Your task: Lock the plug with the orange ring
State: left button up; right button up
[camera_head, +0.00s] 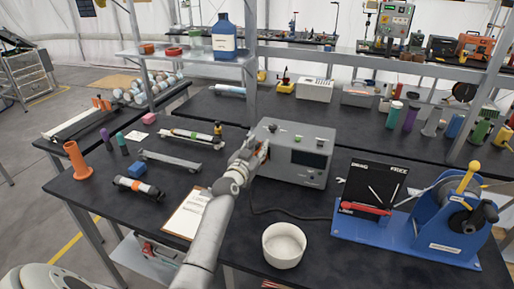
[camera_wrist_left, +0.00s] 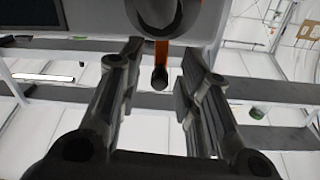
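A grey instrument box (camera_head: 296,152) with a dark display stands on the black bench. My left gripper (camera_head: 257,152) is at the box's left side and hides most of that face. A small orange part, perhaps the orange ring, shows beside the fingers in the head view. In the left wrist view, my left gripper (camera_wrist_left: 157,95) is open, its two dark fingers apart. A narrow orange piece (camera_wrist_left: 161,52) with a dark round end (camera_wrist_left: 160,77) shows in the gap between them, below a dark round part (camera_wrist_left: 168,14). I see no finger touching it. The plug cannot be made out clearly.
A white bowl (camera_head: 284,245) stands in front of the box, with a dark cable (camera_head: 290,212) behind it. A blue-based fixture (camera_head: 420,232) with a dark panel (camera_head: 372,186) is at right.

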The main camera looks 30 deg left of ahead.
pick_arm(q)
grip_shut()
pick_arm(e)
jog(key=shift+w+d, duration=0.15)
jog(key=shift+d, duration=0.15)
